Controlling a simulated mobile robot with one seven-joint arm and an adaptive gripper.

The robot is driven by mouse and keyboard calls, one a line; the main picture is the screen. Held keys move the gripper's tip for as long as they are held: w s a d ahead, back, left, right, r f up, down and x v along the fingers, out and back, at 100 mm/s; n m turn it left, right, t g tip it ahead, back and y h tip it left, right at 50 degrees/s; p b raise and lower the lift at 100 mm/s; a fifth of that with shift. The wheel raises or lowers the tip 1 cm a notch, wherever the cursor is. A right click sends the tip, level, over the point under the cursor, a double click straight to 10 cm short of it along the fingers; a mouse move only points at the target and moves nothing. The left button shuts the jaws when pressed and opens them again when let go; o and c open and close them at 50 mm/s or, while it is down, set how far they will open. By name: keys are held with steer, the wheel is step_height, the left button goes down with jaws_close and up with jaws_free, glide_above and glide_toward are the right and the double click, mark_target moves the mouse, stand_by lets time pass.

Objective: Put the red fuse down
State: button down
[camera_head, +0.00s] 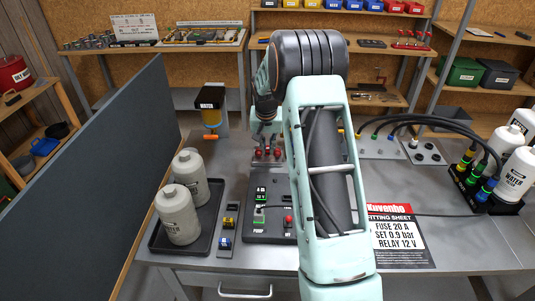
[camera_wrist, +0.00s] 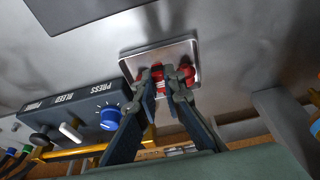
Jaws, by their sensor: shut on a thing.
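My gripper (camera_wrist: 162,84) points at a small metal tray (camera_wrist: 185,46) in the wrist view, its fingertips over the tray's near edge. A red fuse (camera_wrist: 159,87) shows as a small red and pale piece between the fingers, which are shut on it; they hide much of it. Other red pieces (camera_wrist: 187,73) lie in the tray close beside the fingertips. In the head view my gripper (camera_head: 264,135) is partly hidden by my arm, just above a row of red pieces (camera_head: 267,153). I cannot tell whether the held fuse touches the tray.
A panel with a blue knob (camera_wrist: 109,117) stands left of my gripper in the wrist view. In the head view, a black tray with two grey canisters (camera_head: 178,214) is at left, and a fitting sheet (camera_head: 398,236) lies at right. A black fuse panel (camera_head: 252,230) is in front.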

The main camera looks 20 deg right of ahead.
mark_target(267, 150)
steer(key=shift+f, duration=1.55)
steer(key=shift+f, duration=0.1)
steer(key=shift+f, duration=0.2)
steer(key=c, duration=2)
jaws_free()
steer(key=shift+r, duration=0.1)
steer(key=shift+c, duration=0.2)
steer(key=shift+r, duration=0.4)
steer(key=b+v, duration=0.1)
steer(key=v, duration=1)
steer(key=shift+r, duration=0.35)
